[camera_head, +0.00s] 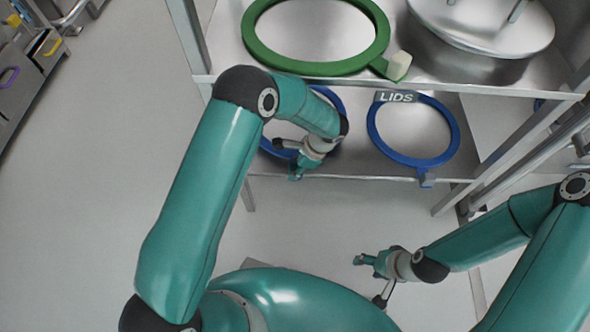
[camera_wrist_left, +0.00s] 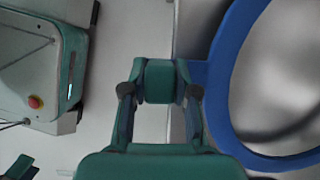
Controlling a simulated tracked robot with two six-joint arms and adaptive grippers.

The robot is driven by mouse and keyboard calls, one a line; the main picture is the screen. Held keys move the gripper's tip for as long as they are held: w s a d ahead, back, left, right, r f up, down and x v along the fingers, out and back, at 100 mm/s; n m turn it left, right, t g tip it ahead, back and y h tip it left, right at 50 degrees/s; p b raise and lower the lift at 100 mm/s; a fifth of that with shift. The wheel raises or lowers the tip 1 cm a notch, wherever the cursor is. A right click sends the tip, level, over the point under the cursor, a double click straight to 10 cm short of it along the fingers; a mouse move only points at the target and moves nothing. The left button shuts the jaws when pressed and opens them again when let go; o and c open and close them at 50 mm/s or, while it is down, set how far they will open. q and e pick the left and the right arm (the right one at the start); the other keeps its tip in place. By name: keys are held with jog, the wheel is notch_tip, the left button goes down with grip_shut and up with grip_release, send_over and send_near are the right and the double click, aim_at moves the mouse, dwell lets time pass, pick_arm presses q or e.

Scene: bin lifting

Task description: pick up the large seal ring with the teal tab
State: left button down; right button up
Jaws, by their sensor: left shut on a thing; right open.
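A large blue seal ring (camera_head: 270,150) lies on the lower shelf at the left, partly hidden by my left arm in the head view. In the left wrist view, the ring (camera_wrist_left: 219,85) fills the right side, with a short blue neck toward the fingers. My left gripper (camera_head: 296,172) is at the ring's near side by the shelf's front edge. Its fingers are shut on what looks like the teal tab (camera_wrist_left: 160,80), though tab and fingers are hard to tell apart. My right gripper (camera_head: 365,260) is open and empty over the floor, away from the shelves.
A green ring (camera_head: 265,55) with a pale tab and a metal lid (camera_head: 490,25) are on the upper shelf (camera_head: 225,60), above my left forearm. Open floor lies left.

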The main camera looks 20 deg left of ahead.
pick_arm(q)
jog(key=w+d, duration=0.2)
jog(key=d, duration=0.6)
jog(key=w+d, duration=0.3)
jog(key=d, duration=0.6)
jog(key=shift+d+r, duration=0.15)
jog(key=shift+r, duration=0.2)
jog(key=shift+r+p, duration=0.75)
jog(key=shift+r, duration=1.2)
jog(key=shift+s, duration=0.1)
